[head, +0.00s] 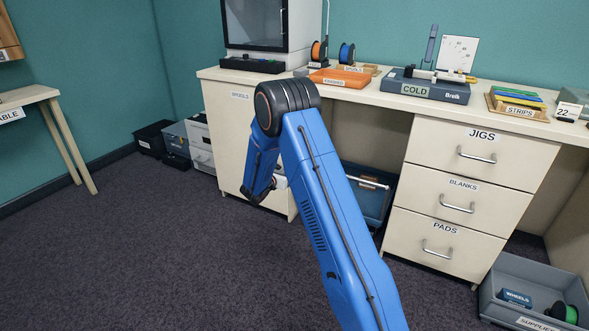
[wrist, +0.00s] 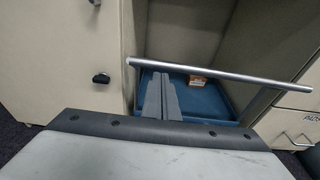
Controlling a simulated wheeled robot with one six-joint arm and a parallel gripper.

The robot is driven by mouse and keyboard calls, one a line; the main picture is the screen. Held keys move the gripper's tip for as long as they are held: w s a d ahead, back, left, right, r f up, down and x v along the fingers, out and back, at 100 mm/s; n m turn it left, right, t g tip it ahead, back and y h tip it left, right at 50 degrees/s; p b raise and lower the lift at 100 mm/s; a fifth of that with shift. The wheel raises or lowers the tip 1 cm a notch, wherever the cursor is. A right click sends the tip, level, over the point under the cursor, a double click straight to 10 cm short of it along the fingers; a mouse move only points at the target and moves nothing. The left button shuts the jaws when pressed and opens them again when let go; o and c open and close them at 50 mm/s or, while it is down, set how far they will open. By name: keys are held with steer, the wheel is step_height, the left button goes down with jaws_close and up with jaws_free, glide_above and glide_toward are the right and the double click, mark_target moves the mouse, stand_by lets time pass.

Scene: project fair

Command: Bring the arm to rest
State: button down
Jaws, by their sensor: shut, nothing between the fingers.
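My blue arm (head: 330,215) rises from the bottom of the head view, bends at a dark elbow and folds down in front of the workbench. My gripper is mostly hidden behind the arm in the head view. In the wrist view my gripper (wrist: 160,85) shows two grey fingers shut together with nothing between them. They point toward the open bay under the bench, with a blue bin (wrist: 205,100) beyond. A silver bar (wrist: 225,73) crosses the view just past the fingertips. I cannot tell how close it is.
The workbench (head: 355,95) carries a printer cabinet, spools, an orange tray, a cold plate and strips. A drawer unit (head: 460,195) stands right of the bay. A grey supplies crate (head: 490,300) sits on the floor at right. The carpet (head: 130,250) at left is clear.

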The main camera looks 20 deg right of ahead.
steer(key=v, duration=0.7)
steer(key=s+d+r+m+g+y, duration=0.1)
steer(key=s+d+r+m+g, duration=0.1)
steer(key=s+r+m, duration=0.55)
steer(key=s+d+r+m+g+y, duration=0.1)
steer(key=s+r+m+g, duration=0.2)
steer(key=s, duration=0.8)
steer(key=s+d+r+m+g+y, duration=0.1)
steer(key=s+d+r+m+g, duration=0.15)
steer(key=s+r, duration=0.6)
steer(key=s+a+m+t+y, duration=0.1)
steer(key=s+a+m+y, duration=0.2)
steer(key=s, duration=0.6)
steer(key=s+a+r+m+t+y, duration=0.1)
steer(key=s+a+m+y, duration=0.2)
steer(key=s, duration=0.7)
steer(key=s+a+m+t+y, duration=0.1)
steer(key=s+a+m+y, duration=0.2)
steer(key=s+a+m, duration=0.3)
steer(key=s+a, duration=0.4)
steer(key=shift+s+r+y, duration=0.2)
steer(key=shift+s+y, duration=0.05)
steer(key=shift+y, duration=0.15)
